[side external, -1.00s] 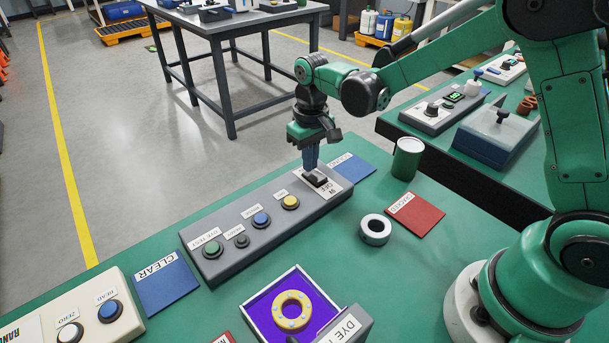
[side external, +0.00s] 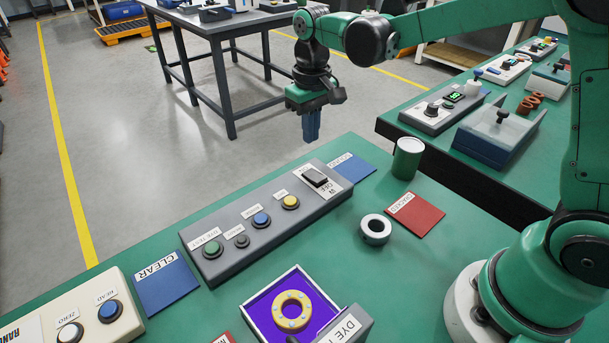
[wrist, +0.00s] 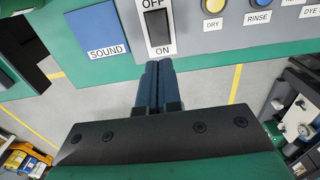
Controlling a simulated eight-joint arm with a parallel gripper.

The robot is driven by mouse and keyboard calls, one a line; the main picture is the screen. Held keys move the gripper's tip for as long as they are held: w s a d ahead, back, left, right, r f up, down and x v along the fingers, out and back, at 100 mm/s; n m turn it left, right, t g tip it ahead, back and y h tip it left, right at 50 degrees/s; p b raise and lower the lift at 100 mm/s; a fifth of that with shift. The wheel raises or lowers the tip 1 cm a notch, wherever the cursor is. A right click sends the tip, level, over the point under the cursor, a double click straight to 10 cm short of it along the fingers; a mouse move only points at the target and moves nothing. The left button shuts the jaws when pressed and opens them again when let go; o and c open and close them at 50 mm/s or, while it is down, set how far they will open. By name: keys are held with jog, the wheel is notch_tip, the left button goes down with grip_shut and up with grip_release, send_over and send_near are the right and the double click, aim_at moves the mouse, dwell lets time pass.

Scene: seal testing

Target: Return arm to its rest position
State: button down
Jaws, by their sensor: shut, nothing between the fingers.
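My gripper (side external: 311,126) is shut and empty, with its blue fingers pressed together and pointing down. In the side external view it hangs in the air above and beyond the far right end of the grey button panel (side external: 265,220). A black rocker switch (side external: 315,177) sits at that end, apart from the fingertips. In the wrist view the shut fingers (wrist: 159,70) point toward the switch (wrist: 158,27), which lies between OFF and ON labels. My arm reaches out from its base at the right.
A tray with a yellow ring (side external: 291,310) stands at the front. A grey table (side external: 228,28) stands beyond. Open floor lies left.

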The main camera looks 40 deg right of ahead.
jog(key=s+d+r+t, duration=0.1)
jog(key=s+r+t, duration=0.2)
jog(key=s+t, duration=0.4)
jog(key=shift+s+d+r, duration=0.2)
jog(key=shift+s+d, duration=0.05)
jog(key=shift+s, duration=1.8)
